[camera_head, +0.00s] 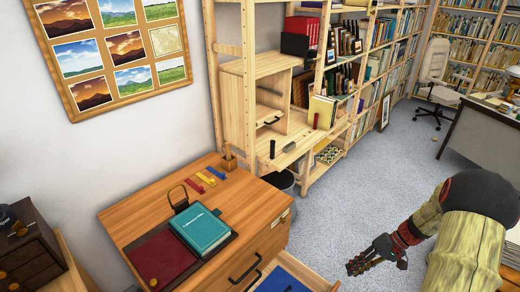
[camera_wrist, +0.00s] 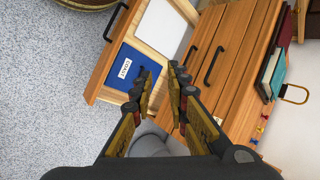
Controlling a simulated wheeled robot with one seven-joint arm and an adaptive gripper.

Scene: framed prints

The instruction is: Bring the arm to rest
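My arm reaches down over the carpet at the lower right of the head view, right of the wooden cabinet (camera_head: 262,232). My gripper (camera_head: 354,264) hangs above the floor there, apart from the furniture. In the wrist view my gripper (camera_wrist: 164,74) has its two fingers spread, with nothing held between them. Beyond the fingertips is an open cabinet drawer (camera_wrist: 103,72) holding a blue item with a white label (camera_wrist: 132,68) and a white flat thing (camera_wrist: 160,30).
On the cabinet top lie a teal book (camera_head: 203,230), a dark red book (camera_head: 160,257) and small coloured strips (camera_head: 206,179). Wooden shelves (camera_head: 318,150) stand behind, a desk (camera_head: 488,140) at right. Carpet (camera_head: 335,205) between them is clear.

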